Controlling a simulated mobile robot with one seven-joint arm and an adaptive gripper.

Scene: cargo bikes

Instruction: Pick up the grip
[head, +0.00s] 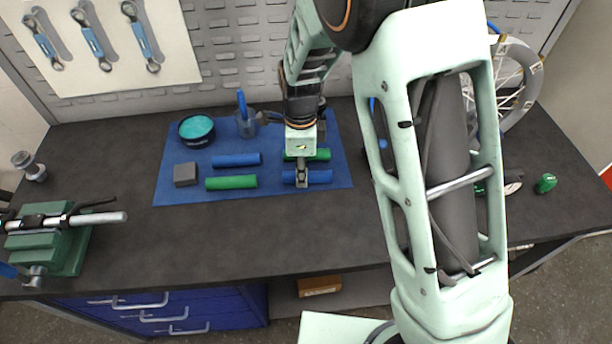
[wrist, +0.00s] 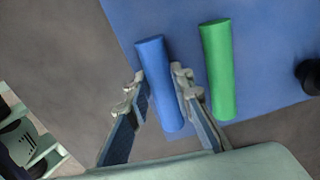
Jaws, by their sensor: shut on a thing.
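My gripper (head: 302,180) points down over the right part of the blue mat (head: 170,188). It is shut on a blue grip (head: 320,177), a smooth cylinder. In the wrist view the blue grip (wrist: 157,70) lies between the two fingers (wrist: 158,84), one on each side. The grip is at the mat, and I cannot tell whether it touches it. A green grip (head: 322,155) lies just behind it, partly hidden by my gripper. It also shows in the wrist view (wrist: 216,70), right of the fingers. Another blue grip (head: 236,160) and a green grip (head: 231,182) lie further left.
A green vise (head: 62,250) is at the bench's left. A wheel (head: 520,85) stands at right. The bench front (head: 230,235) is clear.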

